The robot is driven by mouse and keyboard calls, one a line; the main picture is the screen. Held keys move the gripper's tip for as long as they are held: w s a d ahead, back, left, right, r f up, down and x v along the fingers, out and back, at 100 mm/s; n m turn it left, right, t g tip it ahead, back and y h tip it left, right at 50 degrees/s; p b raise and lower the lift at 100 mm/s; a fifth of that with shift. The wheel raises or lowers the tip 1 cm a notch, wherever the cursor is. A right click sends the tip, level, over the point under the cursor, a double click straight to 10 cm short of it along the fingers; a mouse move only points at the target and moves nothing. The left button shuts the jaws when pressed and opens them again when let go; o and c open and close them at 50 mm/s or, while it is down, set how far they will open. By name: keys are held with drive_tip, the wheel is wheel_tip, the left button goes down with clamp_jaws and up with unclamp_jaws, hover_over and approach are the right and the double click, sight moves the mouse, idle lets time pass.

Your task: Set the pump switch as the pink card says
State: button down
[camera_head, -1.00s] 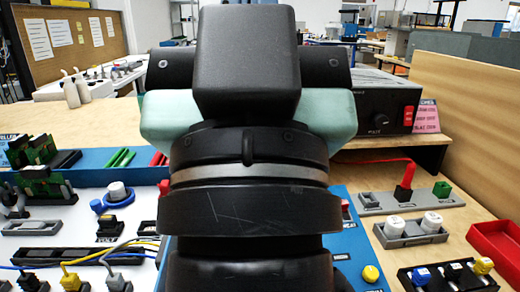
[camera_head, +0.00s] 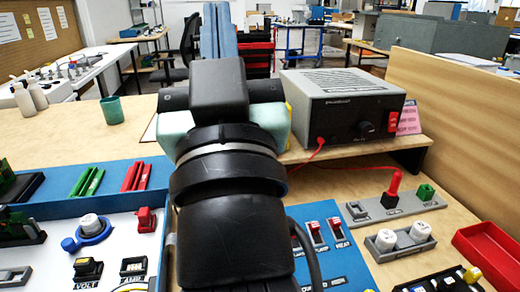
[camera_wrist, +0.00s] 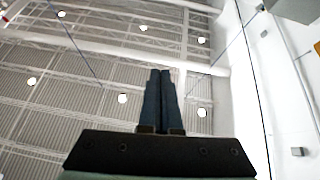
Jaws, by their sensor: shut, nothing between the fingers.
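A blue panel (camera_head: 345,268) lies in front of me, partly hidden by my arm. It bears two visible red rocker switches, a left one (camera_head: 313,230) and a right one (camera_head: 338,227). The right one has a label that seems to read HEAT; I cannot read the left one's label. The pink card (camera_head: 409,119) stands at the right of the power supply, its text too small to read. My gripper (camera_wrist: 161,72) points up at the ceiling in the wrist view. Its dark fingers are together and empty, well away from the panel.
A grey power supply (camera_head: 345,105) with a red switch stands on a wooden shelf, and a red cable runs from it. Right of the panel are a grey holder with a red plug (camera_head: 394,185), white caps (camera_head: 386,239) and a red tray (camera_head: 488,248). A white instrument board (camera_head: 115,240) lies left.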

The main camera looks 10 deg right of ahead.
drive_tip(key=w+d+f+g+h+p, duration=0.1)
drive_tip(key=w+d+f+g+p, duration=0.75)
drive_tip(key=p, duration=0.55)
drive_tip(key=s+d+f+g+y+p, duration=0.1)
drive_tip(key=s+d+f+g+p, duration=0.1)
drive_tip(key=f+p, duration=0.4)
drive_tip(key=s+d+f+g+y+p, duration=0.1)
drive_tip(key=s+d+f+g+p, duration=0.2)
drive_tip(key=s+f+g+p, duration=0.2)
drive_tip(key=f+p, duration=0.1)
drive_tip(key=p, duration=0.1)
drive_tip(key=shift+d+f+p, duration=0.3)
drive_tip(key=shift+f+p, duration=0.05)
drive_tip(key=shift+f, duration=0.05)
drive_tip(key=shift+w+g, duration=0.1)
drive_tip(key=shift+g, duration=0.15)
